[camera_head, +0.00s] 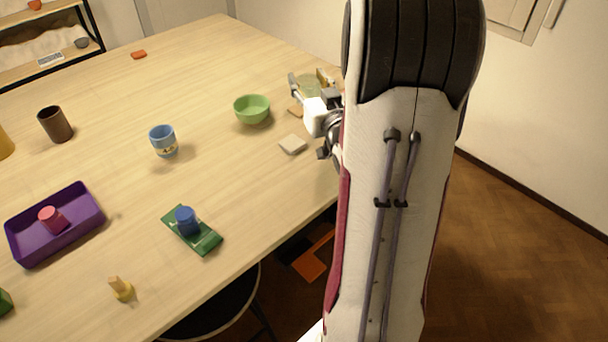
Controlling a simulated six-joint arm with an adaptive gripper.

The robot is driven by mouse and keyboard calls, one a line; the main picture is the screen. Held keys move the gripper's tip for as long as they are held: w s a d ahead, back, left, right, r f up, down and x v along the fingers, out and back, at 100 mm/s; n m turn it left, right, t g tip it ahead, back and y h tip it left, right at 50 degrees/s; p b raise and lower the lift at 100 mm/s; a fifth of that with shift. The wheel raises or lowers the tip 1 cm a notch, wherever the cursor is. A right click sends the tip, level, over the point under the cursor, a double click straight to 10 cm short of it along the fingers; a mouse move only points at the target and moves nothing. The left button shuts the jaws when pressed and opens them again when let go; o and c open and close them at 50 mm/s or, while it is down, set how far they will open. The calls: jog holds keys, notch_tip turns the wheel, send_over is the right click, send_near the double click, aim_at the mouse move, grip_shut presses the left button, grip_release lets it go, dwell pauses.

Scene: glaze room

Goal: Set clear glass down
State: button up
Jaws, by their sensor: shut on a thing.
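My gripper (311,90) is at the right side of the wooden table, just right of a green bowl, partly hidden behind my arm. It is shut on a pale, see-through greenish glass (308,86), the clear glass. The glass looks upright. I cannot tell whether its base touches the table (215,75) or hangs a little above it.
The green bowl (252,109) stands close left of my gripper. A beige block (293,144) lies in front. A blue cup (163,141), brown cup (56,124), purple tray (84,228) and green packet (205,241) with a blue object (187,220) are further off. The table's back middle is clear.

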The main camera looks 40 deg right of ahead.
jog(key=s+d+f+n+t+y, duration=0.1)
jog(key=s+d+f+n+y, duration=0.1)
jog(key=s+d+f+y, duration=0.4)
jog(key=a+n+y, duration=0.6)
jog(key=a+y, duration=0.1)
jog(key=a, duration=0.6)
jog(key=shift+s+a+r+n, duration=0.25)
jog(key=shift+r+n, duration=0.05)
jog(key=shift+r, duration=0.15)
jog(key=shift+f, duration=0.1)
jog(key=shift+f, duration=2.85)
jog(key=shift+f, duration=1.85)
